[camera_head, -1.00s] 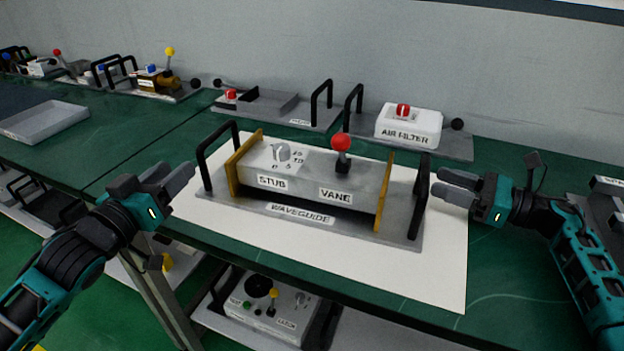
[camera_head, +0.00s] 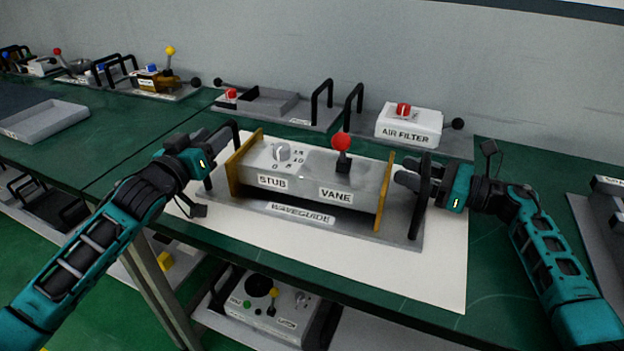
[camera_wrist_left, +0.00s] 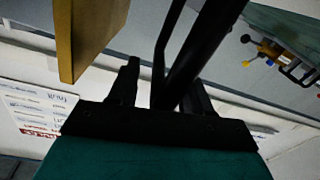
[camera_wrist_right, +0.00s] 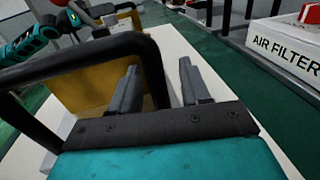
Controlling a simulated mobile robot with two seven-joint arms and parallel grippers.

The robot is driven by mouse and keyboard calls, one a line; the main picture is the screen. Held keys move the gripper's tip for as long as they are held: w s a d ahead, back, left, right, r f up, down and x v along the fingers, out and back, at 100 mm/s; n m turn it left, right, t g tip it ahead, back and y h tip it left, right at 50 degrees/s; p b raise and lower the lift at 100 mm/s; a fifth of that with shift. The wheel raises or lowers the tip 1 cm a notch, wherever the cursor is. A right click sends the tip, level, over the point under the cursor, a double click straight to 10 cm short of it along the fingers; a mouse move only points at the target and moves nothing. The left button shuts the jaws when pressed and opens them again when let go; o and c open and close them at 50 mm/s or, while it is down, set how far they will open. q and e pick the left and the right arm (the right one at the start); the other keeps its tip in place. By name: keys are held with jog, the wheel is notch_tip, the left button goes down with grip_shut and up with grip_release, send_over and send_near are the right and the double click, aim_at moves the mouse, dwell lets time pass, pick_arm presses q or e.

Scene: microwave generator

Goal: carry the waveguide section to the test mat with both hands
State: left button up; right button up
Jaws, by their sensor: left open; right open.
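The waveguide section (camera_head: 310,192) is a grey unit with brass end flanges, STUB and VANE labels, a white knob and a red-ball lever. It rests on the white test mat (camera_head: 440,270). Black handles stand at its left end (camera_head: 203,160) and right end (camera_head: 421,200). My left gripper (camera_head: 208,142) is open at the left handle; in the left wrist view the black handle bar (camera_wrist_left: 205,45) passes between its fingers. My right gripper (camera_head: 408,175) is open at the right handle; in the right wrist view the handle (camera_wrist_right: 152,70) crosses by the fingers (camera_wrist_right: 160,85).
Behind stand an air filter unit (camera_head: 408,127) and a grey open-tray unit (camera_head: 265,103) with black handles. An empty grey tray (camera_head: 45,121) lies at left. Grey parts (camera_head: 605,190) sit at the right edge. A latch unit (camera_head: 270,305) is on the shelf below.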

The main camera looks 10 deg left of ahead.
pick_arm(q)
jog(key=shift+w, duration=0.15)
pick_arm(e)
jog(key=shift+a, duration=0.1)
pick_arm(q)
jog(key=shift+d, duration=0.1)
grip_shut()
pick_arm(e)
grip_shut()
dwell(0.9)
pick_arm(q)
jog(key=shift+r, duration=0.3)
pick_arm(e)
jog(key=shift+w+r, duration=0.1)
jog(key=shift+r, duration=0.15)
